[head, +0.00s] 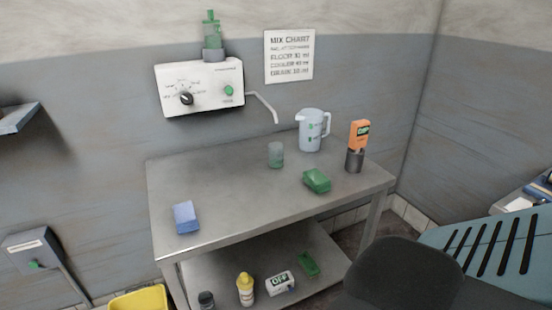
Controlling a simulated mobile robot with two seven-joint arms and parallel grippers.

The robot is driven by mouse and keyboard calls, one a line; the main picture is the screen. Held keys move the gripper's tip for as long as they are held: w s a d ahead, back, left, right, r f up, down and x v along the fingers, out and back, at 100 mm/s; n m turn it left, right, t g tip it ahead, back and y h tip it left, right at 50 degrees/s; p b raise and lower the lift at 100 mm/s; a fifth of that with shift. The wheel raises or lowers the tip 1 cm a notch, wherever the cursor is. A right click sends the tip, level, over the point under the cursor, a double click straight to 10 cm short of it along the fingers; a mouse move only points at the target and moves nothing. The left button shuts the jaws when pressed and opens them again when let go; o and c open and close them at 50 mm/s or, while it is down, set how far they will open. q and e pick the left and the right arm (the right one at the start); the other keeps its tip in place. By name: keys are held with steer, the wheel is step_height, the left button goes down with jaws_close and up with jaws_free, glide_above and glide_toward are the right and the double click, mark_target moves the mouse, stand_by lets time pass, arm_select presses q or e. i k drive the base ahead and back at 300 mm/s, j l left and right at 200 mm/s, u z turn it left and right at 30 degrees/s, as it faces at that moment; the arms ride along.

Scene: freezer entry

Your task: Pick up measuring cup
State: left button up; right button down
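A small translucent grey-green cup (276,155) stands upright on the steel table (225,190), near its back edge. A larger pale jug (311,131) with a spout and handle and small green marks stands just behind it to the right. Either could be the measuring cup; I cannot read the markings. The two stand apart on the tabletop, below a bent spout pipe (264,106). Neither of my grippers is in view.
A green block (317,181), a dark holder (354,160) with an orange device (359,134) and a blue block (186,217) share the tabletop. Bottles stand on the lower shelf (225,285). A white dispenser (200,85) hangs behind. The tabletop's middle is clear.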

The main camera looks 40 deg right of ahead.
mark_target(276, 156)
steer(key=z, duration=1.35)
steer(key=u, duration=2)
steer(key=z, duration=2)
